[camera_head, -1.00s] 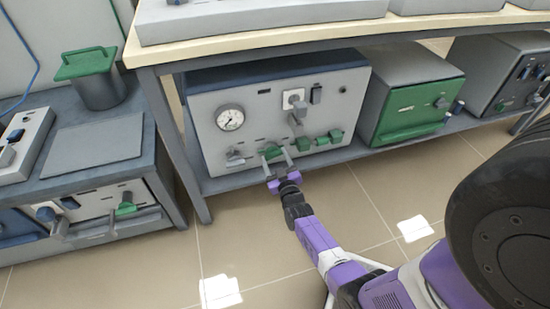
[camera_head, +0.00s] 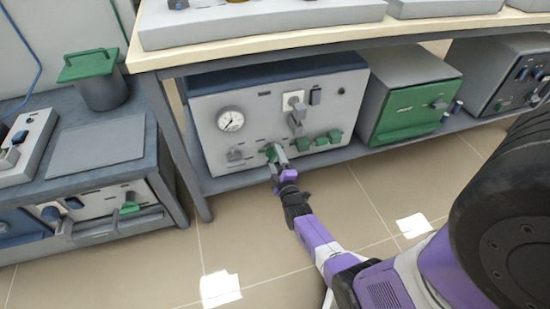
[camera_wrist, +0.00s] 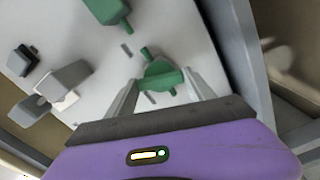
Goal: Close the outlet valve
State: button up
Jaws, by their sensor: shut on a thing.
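My gripper (camera_head: 278,160) is at the front panel of the white-faced unit (camera_head: 262,115) on the shelf under the bench. Its fingers are closed on a green valve handle (camera_head: 270,151), seen at the panel's lower edge. In the wrist view, the same green handle (camera_wrist: 162,75) lies between the two finger tips (camera_wrist: 160,88). The fingers hide part of it in the head view. The labels are too small to read, so I cannot tell which handle is the outlet valve.
More green handles (camera_head: 321,141) sit to the right on the panel. A round gauge (camera_head: 231,120), a grey knob (camera_head: 235,154) and a grey lever (camera_head: 297,118) are nearby. A table leg (camera_head: 187,150) stands at left. The floor in front is clear.

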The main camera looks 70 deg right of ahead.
jog(key=shift+n+p, duration=0.3)
jog(key=shift+n, duration=1.7)
jog(key=o, duration=1.4)
jog(key=shift+p+v, duration=1.8)
jog(key=shift+v, duration=2.15)
